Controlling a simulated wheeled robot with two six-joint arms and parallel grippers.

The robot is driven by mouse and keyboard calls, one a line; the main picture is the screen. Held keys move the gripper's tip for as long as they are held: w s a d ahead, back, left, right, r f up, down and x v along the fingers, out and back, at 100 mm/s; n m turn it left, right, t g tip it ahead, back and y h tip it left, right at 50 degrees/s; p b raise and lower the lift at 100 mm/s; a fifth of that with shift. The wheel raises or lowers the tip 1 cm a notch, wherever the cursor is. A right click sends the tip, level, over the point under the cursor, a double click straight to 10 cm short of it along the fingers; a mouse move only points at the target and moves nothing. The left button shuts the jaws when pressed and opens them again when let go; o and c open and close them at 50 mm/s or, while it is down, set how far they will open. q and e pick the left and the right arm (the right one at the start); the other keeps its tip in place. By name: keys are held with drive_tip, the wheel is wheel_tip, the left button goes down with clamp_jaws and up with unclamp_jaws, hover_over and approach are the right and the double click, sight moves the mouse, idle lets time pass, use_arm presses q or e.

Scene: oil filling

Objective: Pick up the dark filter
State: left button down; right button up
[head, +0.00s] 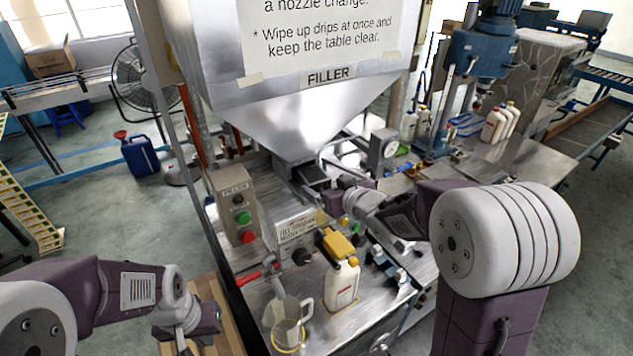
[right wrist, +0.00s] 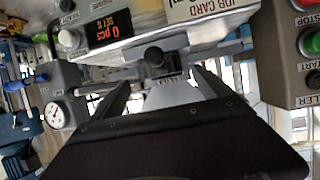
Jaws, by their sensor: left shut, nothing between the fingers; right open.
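I cannot tell for sure which thing is the dark filter. A small dark round piece (head: 302,257) sits on the steel table in front of the small sign, in the head view. In the right wrist view a dark knob (right wrist: 154,57) shows beyond the fingers, over a pale ribbed part. My right gripper (head: 335,200) is under the filler hopper (head: 290,130); in its wrist view its fingers (right wrist: 163,88) are apart with nothing held. My left gripper (head: 190,345) is shut and empty at the lower left, left of the steel table.
A clear jug (head: 280,311), a white bottle (head: 343,285) with a yellow top and a red-handled tool (head: 257,273) crowd the front of the steel table. A control box (head: 235,205) stands at its left. A dial gauge (head: 390,148) is behind my right arm.

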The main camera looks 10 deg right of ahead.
sight(320, 183)
drive_tip(key=shift+w+a+f, duration=0.2)
drive_tip(key=shift+w, duration=0.35)
drive_tip(key=p+x, duration=0.2)
drive_tip(key=x, duration=0.2)
drive_tip(key=shift+a+f, duration=0.1)
drive_tip(key=shift+a, duration=0.05)
drive_tip(key=shift+w+f, duration=0.15)
drive_tip(key=shift+w, duration=0.2)
drive_tip(key=shift+s, duration=0.2)
drive_tip(key=c, duration=1.7)
drive_tip(key=shift+w, duration=0.1)
